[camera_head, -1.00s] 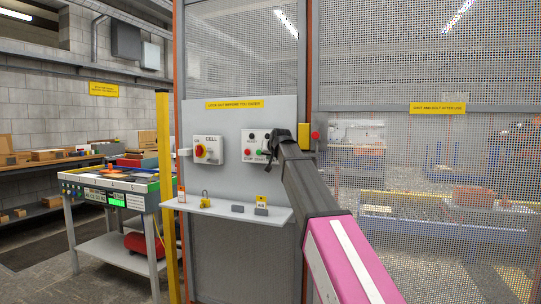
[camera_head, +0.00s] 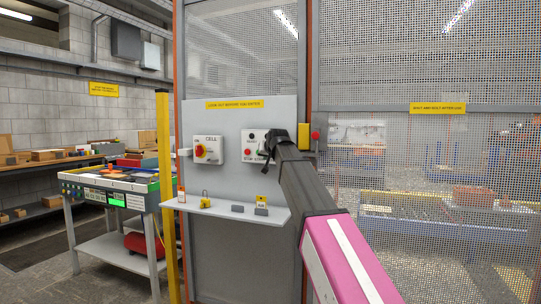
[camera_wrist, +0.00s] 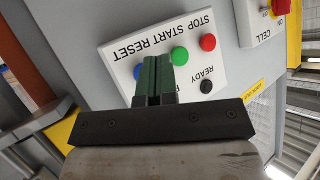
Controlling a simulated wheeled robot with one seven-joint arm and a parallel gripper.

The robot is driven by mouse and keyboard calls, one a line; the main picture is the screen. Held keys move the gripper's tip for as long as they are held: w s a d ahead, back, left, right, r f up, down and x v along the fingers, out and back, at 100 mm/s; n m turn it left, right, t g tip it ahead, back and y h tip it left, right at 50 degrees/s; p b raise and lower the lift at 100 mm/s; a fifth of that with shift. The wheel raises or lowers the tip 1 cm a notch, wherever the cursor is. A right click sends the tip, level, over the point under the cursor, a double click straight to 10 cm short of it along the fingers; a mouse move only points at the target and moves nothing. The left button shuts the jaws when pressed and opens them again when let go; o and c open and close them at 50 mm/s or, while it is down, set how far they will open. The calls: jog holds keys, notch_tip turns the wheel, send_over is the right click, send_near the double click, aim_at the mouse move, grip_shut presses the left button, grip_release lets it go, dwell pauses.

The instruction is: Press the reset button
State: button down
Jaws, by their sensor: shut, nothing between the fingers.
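The reset button is blue and shows in the wrist view (camera_wrist: 138,72), partly hidden by my fingers. It sits under the RESET label on a white control box (camera_wrist: 112,58), beside the green start button (camera_wrist: 180,56) and the red stop button (camera_wrist: 208,42). My gripper (camera_wrist: 153,62) is shut and empty, its dark green fingertips over the box close to the blue button. I cannot tell whether they touch it. In the head view my gripper (camera_head: 265,161) is in front of the right side of the control box (camera_head: 250,141), and the blue button is hidden.
A CELL box with a red and yellow switch (camera_head: 201,151) is mounted left of the control box. A narrow shelf (camera_head: 226,208) with a padlock and small blocks juts out below. A yellow post (camera_head: 165,190) and mesh fencing (camera_head: 420,210) flank the panel.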

jog(key=s, duration=0.1)
jog(key=s+a, duration=0.1)
jog(key=s, duration=0.1)
dwell(0.8)
